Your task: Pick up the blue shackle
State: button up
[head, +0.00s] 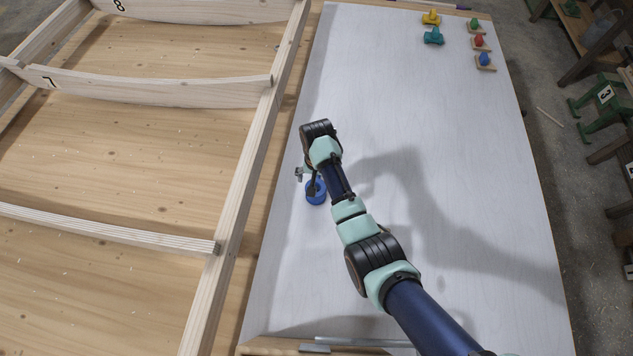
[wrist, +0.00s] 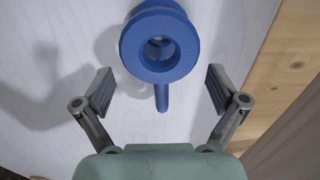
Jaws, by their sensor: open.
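The blue shackle (head: 316,193) shows as a thick blue round piece on the white tabletop, near its left edge and partly hidden by my arm. In the wrist view the blue shackle (wrist: 160,45) is a thick ring with a central hole and a short pin pointing toward my gripper. My gripper (wrist: 160,90) is open and empty. Its two fingers are spread to either side of the pin, with the ring beyond the fingertips, and no contact shows. In the head view my gripper (head: 309,180) is close beside the shackle, mostly hidden by the wrist.
A yellow piece (head: 431,18), a teal piece (head: 433,37) and small green, red and blue (head: 485,59) pieces on wooden bases stand at the far right. A wooden frame with slats (head: 245,195) runs along the left. The middle of the tabletop (head: 440,130) is clear.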

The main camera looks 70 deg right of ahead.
aim_at(317, 183)
notch_tip(317, 183, down, 3)
jog(key=shift+f+b, duration=0.1)
jog(key=shift+b, duration=0.25)
jog(key=shift+d, duration=0.1)
jog(key=c, duration=1.6)
jog(key=shift+c, duration=0.2)
notch_tip(317, 183, up, 20)
jog(key=p, duration=0.8)
